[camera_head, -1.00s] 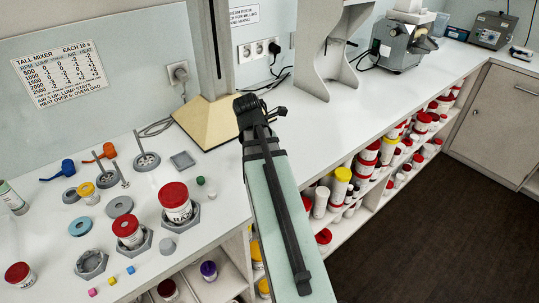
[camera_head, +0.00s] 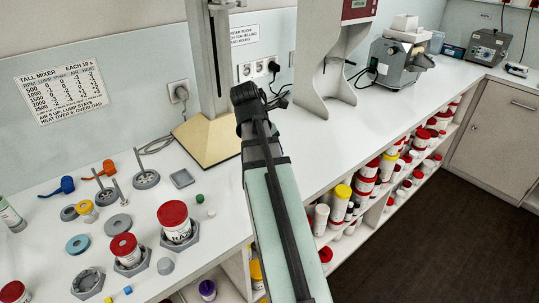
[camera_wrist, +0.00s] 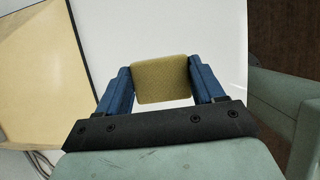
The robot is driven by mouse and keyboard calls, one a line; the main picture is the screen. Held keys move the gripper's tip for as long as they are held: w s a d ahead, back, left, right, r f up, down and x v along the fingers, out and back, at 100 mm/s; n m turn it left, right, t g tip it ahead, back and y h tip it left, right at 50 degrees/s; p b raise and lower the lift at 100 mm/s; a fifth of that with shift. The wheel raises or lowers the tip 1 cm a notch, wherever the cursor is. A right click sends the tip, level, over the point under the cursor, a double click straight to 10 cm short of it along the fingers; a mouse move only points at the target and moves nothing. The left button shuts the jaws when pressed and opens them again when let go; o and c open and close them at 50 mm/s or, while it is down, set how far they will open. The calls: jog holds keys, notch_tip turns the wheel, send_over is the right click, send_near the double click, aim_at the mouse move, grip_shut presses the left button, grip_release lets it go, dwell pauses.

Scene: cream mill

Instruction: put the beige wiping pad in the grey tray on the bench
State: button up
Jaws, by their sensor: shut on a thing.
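The beige wiping pad (camera_wrist: 165,80) looks olive-beige in the wrist view. My gripper (camera_wrist: 163,78) is shut on it, with a blue finger at each side of the pad. White bench top shows beyond the pad. In the head view my arm reaches over the bench, and its fingers and the pad cannot be made out. A small square grey tray (camera_head: 182,178) lies flat on the bench, left of my arm and in front of the tan stand base. It looks empty.
A tan stand base (camera_head: 208,140) with a post is left of my gripper. A grey stand (camera_head: 325,85) is to the right. Bench between is clear.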

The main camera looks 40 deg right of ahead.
jog(key=shift+r, duration=0.7)
jog(key=w+a+n+t, duration=0.1)
jog(key=w+a+n, duration=0.1)
jog(key=w+a, duration=0.5)
jog(key=w+a+n, duration=0.2)
jog(key=a, duration=0.8)
jog(key=w+a+n+t, duration=0.1)
jog(key=w+a, duration=0.4)
jog(key=a, duration=0.4)
send_over(170, 186)
jog(key=a, duration=0.2)
jog(key=shift+d+f+m+g, duration=0.1)
jog(key=shift+f+m+g, duration=0.25)
jog(key=shift+f+m, duration=0.9)
jog(key=shift+d+f+m+g, duration=0.1)
jog(key=shift+f+m+g, duration=0.25)
jog(key=shift+f, duration=1.65)
jog(key=shift+d+f+m+g, duration=0.1)
jog(key=shift+f+m+g, duration=0.2)
jog(key=shift+f+m, duration=0.95)
jog(key=shift+f+n, duration=0.35)
jog(key=shift+f, duration=0.15)
jog(key=o, duration=0.8)
jog(key=shift+r, duration=0.1)
